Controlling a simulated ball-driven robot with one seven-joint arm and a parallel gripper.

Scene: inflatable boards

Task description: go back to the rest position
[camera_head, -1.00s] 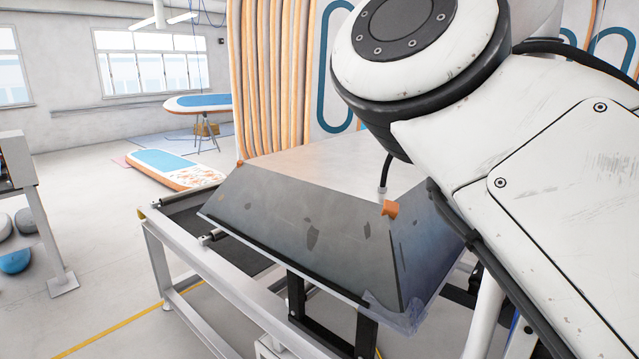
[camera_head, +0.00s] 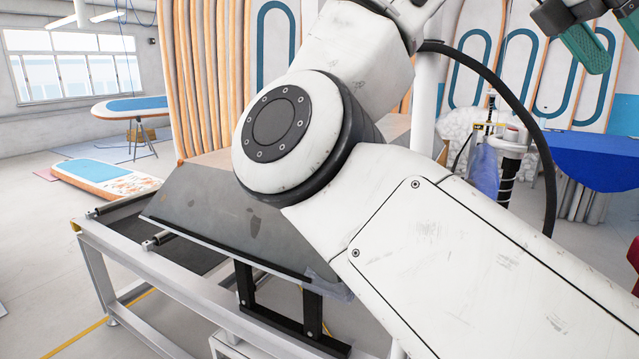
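My gripper (camera_head: 612,48) is at the top right corner of the head view, partly cut off by the picture's edge. Its two teal fingers stand apart with nothing seen between them, so it looks open and empty. It is raised, with the blue-covered table lower down behind it in the picture. My white arm crosses the middle and right of the view and hides part of the scene.
A grey sloped metal cover (camera_head: 200,205) on a white frame (camera_head: 160,290) stands behind my arm. A blue-covered table (camera_head: 598,160) is at the right. Open floor (camera_head: 35,250) shows at the left.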

